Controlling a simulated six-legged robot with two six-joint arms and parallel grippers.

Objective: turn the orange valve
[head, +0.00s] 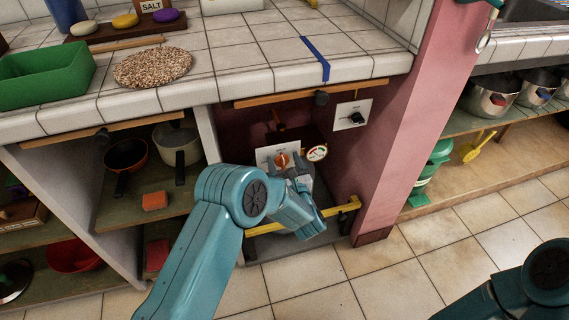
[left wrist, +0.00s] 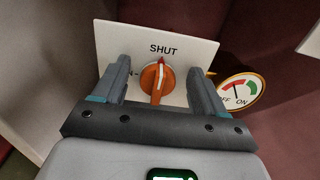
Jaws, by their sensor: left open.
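The orange valve (left wrist: 157,79) is a round knob with a pale stripe on a white plate (left wrist: 185,52) marked SHUT. In the head view the valve (head: 282,160) shows in the alcove under the counter, just beyond my left gripper. My left gripper (left wrist: 160,82) is open, with one finger on each side of the valve in the left wrist view. I cannot tell whether the fingers touch it. In the head view my left gripper (head: 290,172) partly covers the plate. My right gripper is not in view; only a part of my right arm shows at the lower right.
A gauge (left wrist: 240,91) marked OFF and ON sits right of the valve. A second plate with a black knob (head: 356,117) is higher on the right. A yellow rail (head: 335,211) runs low across the alcove. A pink pillar (head: 410,110) bounds it on the right.

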